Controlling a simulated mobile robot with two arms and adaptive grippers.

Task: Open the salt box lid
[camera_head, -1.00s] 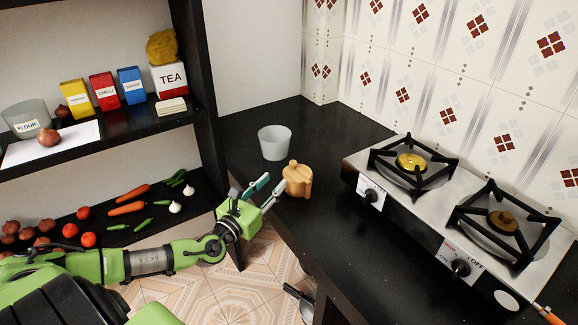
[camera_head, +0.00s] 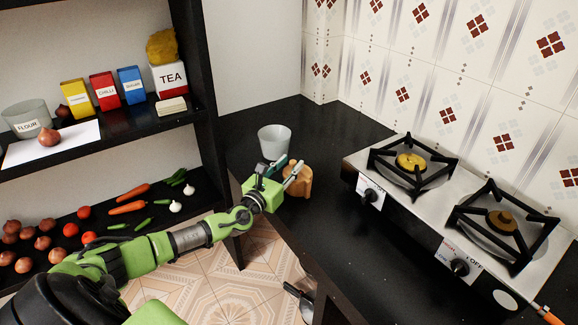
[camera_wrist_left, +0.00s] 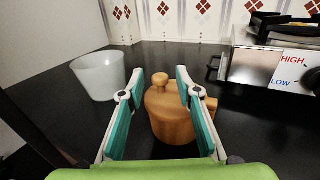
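The salt box is most likely the small orange-brown wooden pot (camera_head: 300,183) with a knobbed lid, standing upright on the black counter. In the left wrist view the pot (camera_wrist_left: 172,120) sits between and just beyond the open fingers, its lid on and its knob (camera_wrist_left: 160,79) on top. A handle-like part sticks out on its right. My left gripper (camera_head: 287,170) is open, right at the pot; it also shows in the left wrist view (camera_wrist_left: 158,88). I cannot tell whether a finger touches the pot. My right gripper is not in view.
A translucent white cup (camera_head: 274,141) stands on the counter just behind the pot. The two-burner stove (camera_head: 435,205) is to the right. A shelf (camera_head: 150,125) with tea, spice boxes and vegetables is at left. The counter (camera_head: 345,250) in front of the stove is clear.

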